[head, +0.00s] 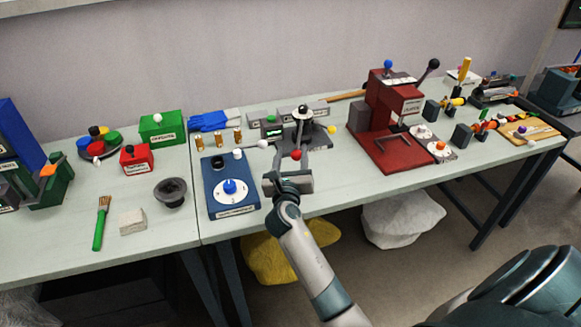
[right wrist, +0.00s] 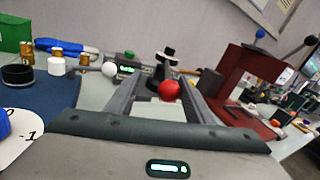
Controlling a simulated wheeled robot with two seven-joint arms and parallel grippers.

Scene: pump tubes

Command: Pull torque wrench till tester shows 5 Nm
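The torque tester is a grey unit with a dark base (head: 315,137) and a small lit green display (head: 273,132); the digits are too small to read. A black-capped post (head: 303,112) stands on it. A red ball (head: 296,154), apparently the wrench's handle end, is at the front; the wrench's bar is mostly hidden. My right gripper (head: 291,158) reaches in from the front. In the right wrist view its open fingers (right wrist: 165,98) stand either side of the red ball (right wrist: 169,90), with gaps on both sides. My left gripper is not in view.
A blue dial box (head: 232,205) lies left of my gripper. A red press (head: 385,120) stands to the right. Brass cylinders (head: 218,138) stand behind the dial box.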

